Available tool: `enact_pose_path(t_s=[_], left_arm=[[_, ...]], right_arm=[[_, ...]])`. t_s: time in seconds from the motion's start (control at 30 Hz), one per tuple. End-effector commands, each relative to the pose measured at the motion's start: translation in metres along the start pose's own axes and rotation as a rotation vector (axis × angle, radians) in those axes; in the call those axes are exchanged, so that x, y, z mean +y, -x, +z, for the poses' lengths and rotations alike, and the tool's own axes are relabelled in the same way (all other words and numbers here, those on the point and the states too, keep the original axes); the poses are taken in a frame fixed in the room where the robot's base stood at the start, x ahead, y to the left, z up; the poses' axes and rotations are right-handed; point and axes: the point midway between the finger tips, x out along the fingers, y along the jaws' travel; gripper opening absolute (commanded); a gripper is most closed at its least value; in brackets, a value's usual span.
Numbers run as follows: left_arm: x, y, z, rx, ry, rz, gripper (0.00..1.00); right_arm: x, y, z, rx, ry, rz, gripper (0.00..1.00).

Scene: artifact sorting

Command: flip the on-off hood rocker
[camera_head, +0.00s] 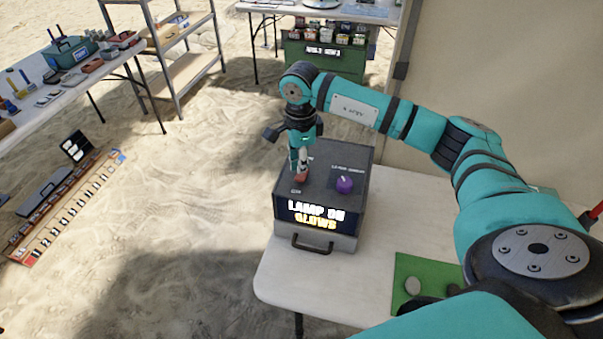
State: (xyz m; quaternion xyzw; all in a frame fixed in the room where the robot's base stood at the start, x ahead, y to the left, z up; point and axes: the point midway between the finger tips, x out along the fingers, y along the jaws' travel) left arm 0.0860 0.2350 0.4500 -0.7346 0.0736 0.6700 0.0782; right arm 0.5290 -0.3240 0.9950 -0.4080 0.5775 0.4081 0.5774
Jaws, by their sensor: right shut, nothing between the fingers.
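The hood (319,241) is a dark grey box on the white table, with a handle at its lower front. Its lit front panel reads "LAMP ON" and "GLOWS". A small reddish rocker (300,177) is on the left part of its top, and a purple knob (344,185) is to its right. My right gripper (301,168) is shut and empty, pointing down right over the rocker. The fingertips partly cover the rocker, and I cannot tell if they touch it. My left gripper is not in view.
The white table (403,275) holds a green mat (411,275) with stones at right. A side table (61,99) with tools and a metal shelf (188,70) stand at left. A long tray (66,207) lies on the sand. Green crate (324,54) stands behind.

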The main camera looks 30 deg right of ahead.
Motion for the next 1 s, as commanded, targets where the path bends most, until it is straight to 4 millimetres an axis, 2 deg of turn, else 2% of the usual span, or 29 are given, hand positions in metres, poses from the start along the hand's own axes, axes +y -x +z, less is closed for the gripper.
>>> enact_pose_path(t_s=[1.0], left_arm=[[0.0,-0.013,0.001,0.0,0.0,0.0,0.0]], right_arm=[[0.0,-0.016,0.0,0.0,0.0,0.0,0.0]])
